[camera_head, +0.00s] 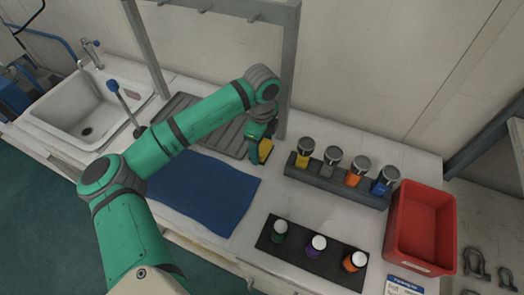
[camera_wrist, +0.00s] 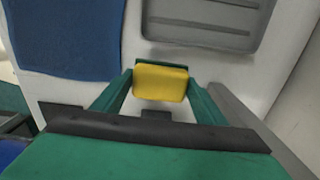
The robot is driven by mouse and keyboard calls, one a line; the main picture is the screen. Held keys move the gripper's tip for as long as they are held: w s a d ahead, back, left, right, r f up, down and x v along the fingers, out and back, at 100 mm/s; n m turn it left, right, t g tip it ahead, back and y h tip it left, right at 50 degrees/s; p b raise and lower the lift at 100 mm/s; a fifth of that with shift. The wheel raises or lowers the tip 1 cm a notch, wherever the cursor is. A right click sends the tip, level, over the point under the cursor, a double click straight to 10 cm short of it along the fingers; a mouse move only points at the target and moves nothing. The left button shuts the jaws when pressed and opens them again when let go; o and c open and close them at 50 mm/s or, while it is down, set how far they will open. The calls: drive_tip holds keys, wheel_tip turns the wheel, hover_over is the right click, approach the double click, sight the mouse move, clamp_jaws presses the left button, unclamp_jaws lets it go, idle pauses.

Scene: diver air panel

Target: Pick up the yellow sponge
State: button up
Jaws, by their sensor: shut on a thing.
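The yellow sponge (camera_wrist: 160,83) sits between the two fingers of my gripper (camera_wrist: 158,92) in the wrist view. The fingers are shut on it from both sides. In the head view the sponge (camera_head: 264,150) shows as a small yellow patch at my gripper (camera_head: 262,152), partly hidden by the fingers. It is over the white counter, between the grey ribbed drain tray and the grey holder. I cannot tell whether the sponge touches the counter.
A blue mat (camera_head: 205,192) lies in front. A grey holder (camera_head: 335,185) with several colour-marked cylinders stands right. A dark mat (camera_head: 310,254) bears three capped jars. A red bin (camera_head: 421,228) is far right. The sink (camera_head: 90,108) is left. A grey frame post (camera_head: 287,75) rises close behind my gripper.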

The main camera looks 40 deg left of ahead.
drive_tip(key=s+r, duration=0.1)
drive_tip(key=s+a+r, duration=0.1)
drive_tip(key=r, duration=0.1)
drive_tip(key=s+a+r, duration=0.1)
drive_tip(key=s+r, duration=0.1)
drive_tip(key=shift+s+r, duration=0.1)
drive_tip(key=shift+r, duration=0.1)
drive_tip(key=s+a+r, duration=0.3)
drive_tip(key=s+r, duration=0.1)
drive_tip(key=s, duration=0.4)
drive_tip(key=shift+s+a+r, duration=0.25)
drive_tip(key=shift+s+a, duration=0.05)
drive_tip(key=shift+s, duration=0.05)
drive_tip(key=shift+o, duration=1)
drive_tip(key=shift+d, duration=0.1)
drive_tip(key=shift+c, duration=0.4)
drive_tip(key=shift+s, duration=0.1)
